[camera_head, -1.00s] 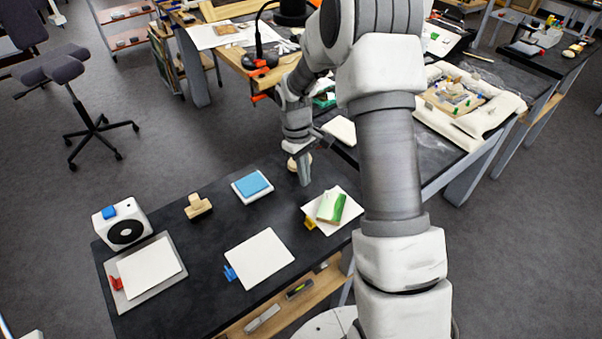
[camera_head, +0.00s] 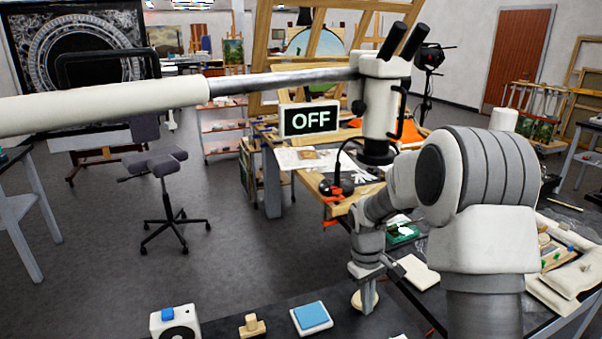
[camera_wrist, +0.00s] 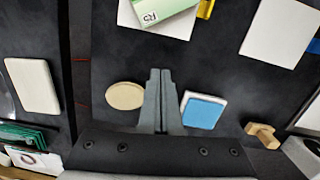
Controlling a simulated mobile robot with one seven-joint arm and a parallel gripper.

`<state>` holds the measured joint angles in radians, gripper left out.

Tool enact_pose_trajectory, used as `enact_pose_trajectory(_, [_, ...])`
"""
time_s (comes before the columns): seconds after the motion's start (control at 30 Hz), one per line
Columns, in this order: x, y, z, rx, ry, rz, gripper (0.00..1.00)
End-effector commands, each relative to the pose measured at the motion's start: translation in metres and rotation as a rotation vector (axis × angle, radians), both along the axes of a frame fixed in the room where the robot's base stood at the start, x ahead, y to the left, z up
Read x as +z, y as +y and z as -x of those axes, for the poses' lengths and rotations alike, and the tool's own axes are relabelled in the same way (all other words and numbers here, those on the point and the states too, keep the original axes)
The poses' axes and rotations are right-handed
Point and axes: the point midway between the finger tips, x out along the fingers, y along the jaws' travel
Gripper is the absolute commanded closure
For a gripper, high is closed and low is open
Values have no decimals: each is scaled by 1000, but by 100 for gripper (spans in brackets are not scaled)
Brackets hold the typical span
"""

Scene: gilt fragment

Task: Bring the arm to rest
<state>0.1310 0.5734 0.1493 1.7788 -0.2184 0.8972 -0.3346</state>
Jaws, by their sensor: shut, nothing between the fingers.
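My arm reaches from the lower right over the dark table in the head view. My gripper (camera_head: 368,296) points down above the table's far edge. In the wrist view, my gripper (camera_wrist: 160,74) has its two fingers together with nothing between them. A round beige disc (camera_wrist: 125,95) lies just left of the fingers, and a blue pad on a white base (camera_wrist: 203,110) lies just right of them. The blue pad (camera_head: 311,316) also shows in the head view. Whether the fingers touch the table cannot be told, but they look raised above it.
A wooden block (camera_wrist: 262,134), a white sheet (camera_wrist: 284,30) and a green-and-white block (camera_wrist: 165,14) lie on the table. A stool (camera_head: 166,200) stands on open floor at left.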

Motion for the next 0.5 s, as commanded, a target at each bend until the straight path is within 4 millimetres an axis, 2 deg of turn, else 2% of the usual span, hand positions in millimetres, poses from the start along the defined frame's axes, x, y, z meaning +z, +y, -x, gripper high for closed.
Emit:
enact_pose_trajectory(0.03, [21, 1, 5, -15, -31, 6, 100])
enact_pose_trajectory(0.2, [76, 4, 29, -75, -115, 15, 100])
enact_pose_trajectory(0.5, [150, 11, 85, -187, -262, 2, 100])
